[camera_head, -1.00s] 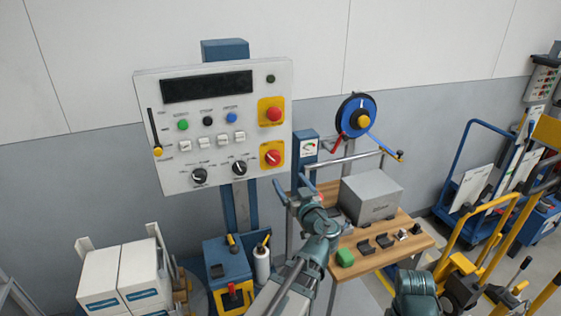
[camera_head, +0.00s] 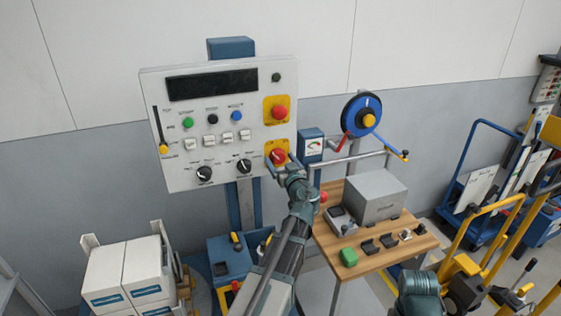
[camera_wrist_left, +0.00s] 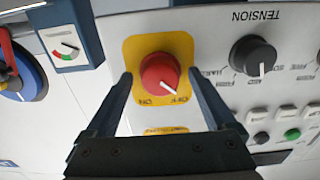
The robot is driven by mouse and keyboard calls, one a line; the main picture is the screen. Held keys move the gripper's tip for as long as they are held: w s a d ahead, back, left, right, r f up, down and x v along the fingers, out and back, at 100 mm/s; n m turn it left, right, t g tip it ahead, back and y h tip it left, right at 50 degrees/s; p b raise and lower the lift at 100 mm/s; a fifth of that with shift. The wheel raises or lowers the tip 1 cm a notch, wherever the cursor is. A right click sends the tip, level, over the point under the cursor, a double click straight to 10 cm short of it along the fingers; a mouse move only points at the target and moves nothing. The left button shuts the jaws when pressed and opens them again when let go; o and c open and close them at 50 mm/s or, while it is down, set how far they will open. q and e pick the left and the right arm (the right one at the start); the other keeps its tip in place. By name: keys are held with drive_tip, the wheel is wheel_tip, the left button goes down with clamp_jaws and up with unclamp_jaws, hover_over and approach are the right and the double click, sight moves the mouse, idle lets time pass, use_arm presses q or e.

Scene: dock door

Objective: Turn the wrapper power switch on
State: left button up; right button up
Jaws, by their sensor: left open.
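The wrapper power switch is a red rotary knob (camera_head: 278,156) on a yellow plate, at the lower right of the white control panel (camera_head: 215,160). In the left wrist view the red knob (camera_wrist_left: 159,74) has a white pointer aimed toward the upside-down OFF label, with ON on the other side. My left gripper (camera_head: 281,163) is at the panel's lower right corner. In the wrist view my open left gripper (camera_wrist_left: 160,82) has one finger on each side of the knob, with a gap visible on both sides. My right gripper is not visible.
A red push button (camera_head: 278,112) on yellow sits above the switch. Black dials (camera_head: 244,166), including TENSION, are to its left. A gauge box (camera_head: 311,144) and blue reel (camera_head: 362,113) are to the right. A wooden table (camera_head: 400,256) holds a grey box.

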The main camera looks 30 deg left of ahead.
use_arm(q)
drive_tip(key=c, duration=1.4)
drive_tip(key=shift+o, duration=0.2)
drive_tip(key=shift+m, duration=0.3)
drive_tip(key=m, duration=1.2)
drive_tip(key=shift+m, duration=0.4)
drive_tip(key=m, duration=0.4)
drive_tip(key=shift+m, duration=0.4)
